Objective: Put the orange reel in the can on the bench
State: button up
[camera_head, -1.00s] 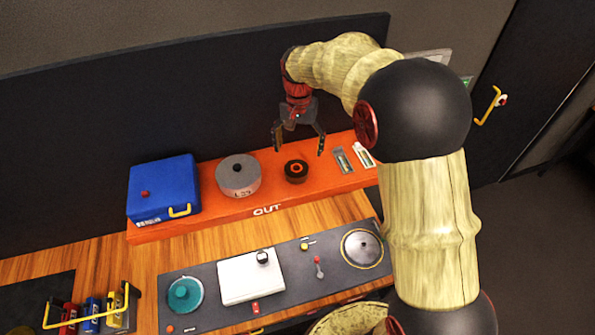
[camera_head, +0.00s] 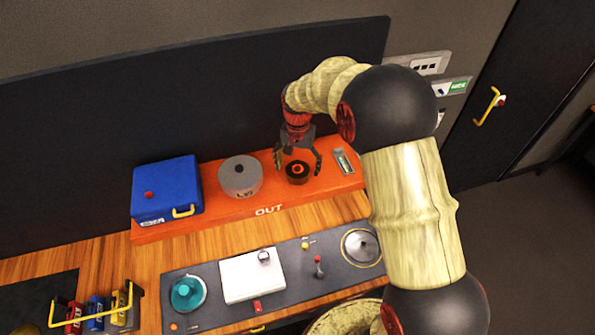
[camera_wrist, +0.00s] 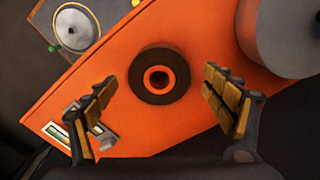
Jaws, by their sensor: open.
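The orange reel (camera_head: 297,171), a dark ring with an orange centre, lies flat on the orange OUT shelf. In the wrist view the reel (camera_wrist: 137,76) lies between my finger pads, with a gap on each side. My gripper (camera_head: 298,162) is open and points down over the reel, its fingers at either side. I cannot tell exactly how high the fingertips are. A grey cylinder (camera_head: 240,180) with a dark knob and a label stands left of the reel; part of it shows in the wrist view (camera_wrist: 285,38). I cannot tell whether this is the can.
A blue box (camera_head: 165,190) stands at the shelf's left end. A small framed item (camera_head: 344,161) lies right of the reel. The orange shelf (camera_head: 235,213) has bare room in front. A dark panel (camera_head: 215,311) with a white plate and knobs lies nearer. A dark wall stands behind.

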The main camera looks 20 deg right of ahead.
jog(key=c, duration=0.3)
jog(key=c, duration=1.1)
jog(key=shift+r, duration=0.1)
